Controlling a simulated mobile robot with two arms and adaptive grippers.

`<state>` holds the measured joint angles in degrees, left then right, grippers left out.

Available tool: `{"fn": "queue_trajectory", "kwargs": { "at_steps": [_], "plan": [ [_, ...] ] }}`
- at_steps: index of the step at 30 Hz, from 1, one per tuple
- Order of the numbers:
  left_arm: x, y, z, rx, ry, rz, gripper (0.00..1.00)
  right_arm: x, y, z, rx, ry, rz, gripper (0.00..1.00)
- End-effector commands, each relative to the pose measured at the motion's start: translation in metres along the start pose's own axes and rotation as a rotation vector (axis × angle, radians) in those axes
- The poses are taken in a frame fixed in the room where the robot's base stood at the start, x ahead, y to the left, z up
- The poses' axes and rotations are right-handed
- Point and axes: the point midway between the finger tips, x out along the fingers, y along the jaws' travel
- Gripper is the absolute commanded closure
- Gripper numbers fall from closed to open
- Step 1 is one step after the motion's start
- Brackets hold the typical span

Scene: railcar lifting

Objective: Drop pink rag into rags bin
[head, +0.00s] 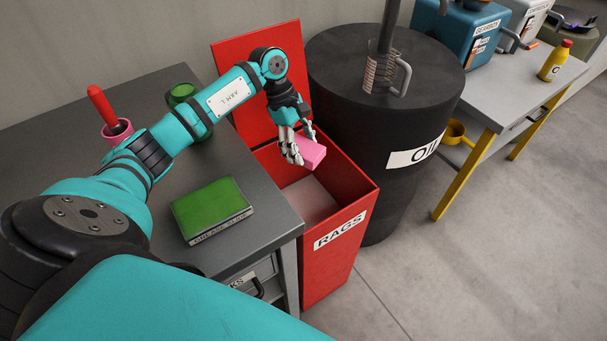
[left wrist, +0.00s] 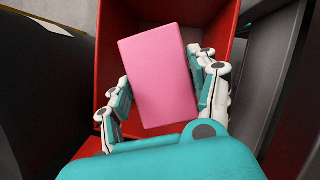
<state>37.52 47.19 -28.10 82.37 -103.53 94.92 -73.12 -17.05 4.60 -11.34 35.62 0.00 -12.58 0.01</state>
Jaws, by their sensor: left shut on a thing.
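The pink rag (head: 311,152) is a folded block held between the fingers of my left gripper (head: 299,146), which is shut on it. The red bin labelled RAGS (head: 338,240) stands open beside the grey workbench, its red lid (head: 239,62) raised at the back. In the head view the rag is over the bin's opening, above its pale inside. In the left wrist view the rag (left wrist: 158,75) fills the middle between the fingers, with the red bin walls (left wrist: 113,40) around and below it. My right gripper is not in view.
A black OIL drum (head: 350,110) stands right against the bin's far side. The grey workbench (head: 250,205) at left holds a green book (head: 210,208), a green mug (head: 183,93) and a pink cup (head: 117,130) with a red-handled tool. A second table (head: 520,95) stands at right.

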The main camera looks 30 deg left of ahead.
Motion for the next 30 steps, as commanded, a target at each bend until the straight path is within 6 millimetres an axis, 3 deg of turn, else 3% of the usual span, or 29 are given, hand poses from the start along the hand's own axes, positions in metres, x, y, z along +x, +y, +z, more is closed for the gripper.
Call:
{"fn": "queue_trajectory", "kwargs": {
  "at_steps": [6,14,15,21,30],
  "plan": [
    [0.021,0.000,-0.008,0.001,-0.001,0.000,0.70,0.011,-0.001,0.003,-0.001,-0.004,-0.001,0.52],
    [0.022,0.000,-0.009,0.002,0.000,0.000,0.70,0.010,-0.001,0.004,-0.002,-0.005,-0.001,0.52],
    [0.022,0.000,-0.009,0.002,0.000,0.000,0.38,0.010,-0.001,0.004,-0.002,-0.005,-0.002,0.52],
    [0.022,0.000,-0.009,0.002,0.000,0.000,0.12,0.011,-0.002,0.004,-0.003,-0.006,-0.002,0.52],
    [0.020,0.000,-0.009,0.002,0.001,0.000,0.12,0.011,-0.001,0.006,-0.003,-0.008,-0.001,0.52]
  ]
}}
